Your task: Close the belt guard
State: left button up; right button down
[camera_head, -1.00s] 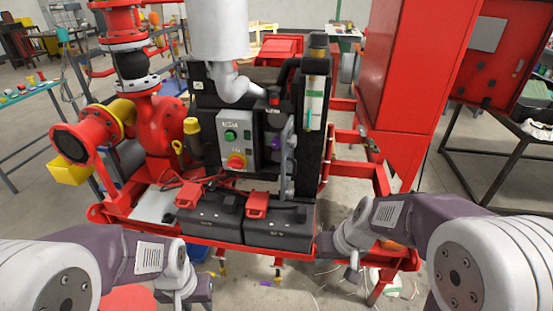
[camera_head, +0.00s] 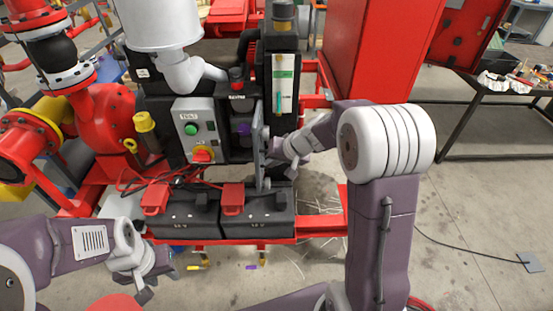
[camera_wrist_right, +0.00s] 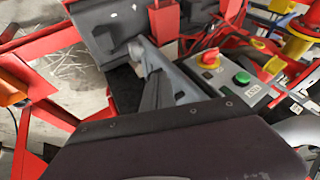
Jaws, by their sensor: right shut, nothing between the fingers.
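The belt guard appears to be the narrow grey plate (camera_head: 259,150) right of the control box in the head view, seen nearly edge-on. It stands upright and sticks out toward me. A grey angled piece, probably the same guard, shows in the right wrist view (camera_wrist_right: 178,84). My right gripper (camera_head: 275,150) is shut and empty, close against the plate's right side. I cannot tell whether they touch. My left gripper (camera_head: 150,284) hangs at the lower left, away from the guard, and its jaw opening is unclear.
The control box (camera_head: 196,130) with green and red buttons stands left of the guard. Black batteries (camera_head: 255,218) with red terminal covers sit below on the red skid frame. A tall red cabinet (camera_head: 375,55) stands right. Floor at the right is mostly clear.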

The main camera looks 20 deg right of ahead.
pick_arm(q)
jog(key=shift+s+d, duration=0.1)
jog(key=shift+s, duration=0.05)
pick_arm(e)
jog(key=x, duration=0.4)
jog(key=shift+f, duration=0.1)
pick_arm(q)
jog(key=shift+s, duration=0.1)
pick_arm(e)
jog(key=shift+s, duration=0.1)
